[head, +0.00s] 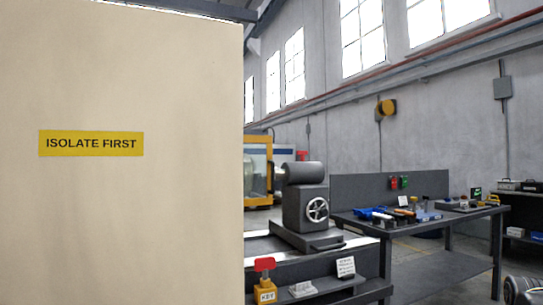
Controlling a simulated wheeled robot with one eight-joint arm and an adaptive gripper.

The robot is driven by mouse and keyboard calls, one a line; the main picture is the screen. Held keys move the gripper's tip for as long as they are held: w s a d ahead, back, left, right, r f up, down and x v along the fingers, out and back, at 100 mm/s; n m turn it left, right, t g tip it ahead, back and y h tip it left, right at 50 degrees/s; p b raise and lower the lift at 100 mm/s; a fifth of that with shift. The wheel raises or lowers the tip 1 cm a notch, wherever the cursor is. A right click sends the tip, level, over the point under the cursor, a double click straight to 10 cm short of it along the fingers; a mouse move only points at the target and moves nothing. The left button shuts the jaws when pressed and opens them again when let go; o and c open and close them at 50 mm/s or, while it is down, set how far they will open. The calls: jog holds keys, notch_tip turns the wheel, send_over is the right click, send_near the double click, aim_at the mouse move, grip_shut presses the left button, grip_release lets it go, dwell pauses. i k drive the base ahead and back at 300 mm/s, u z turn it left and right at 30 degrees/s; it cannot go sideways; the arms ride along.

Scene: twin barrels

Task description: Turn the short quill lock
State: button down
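I cannot pick out the short quill lock in the head view. A dark grey machine (305,208) with a rounded head and a spoked handwheel (317,209) stands on a bench at the centre right. No lock on it can be told at this size. My gripper is not in view.
A large cream panel (120,220) with a yellow "ISOLATE FIRST" label (91,143) fills the left. A yellow "KEY" block (265,293) with a red top and a small sign (345,267) are at the lower middle. A dark table (440,222) with tools stands right.

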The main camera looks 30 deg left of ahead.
aim_at(302, 154)
jog(key=u, duration=1.15)
jog(key=i, duration=1)
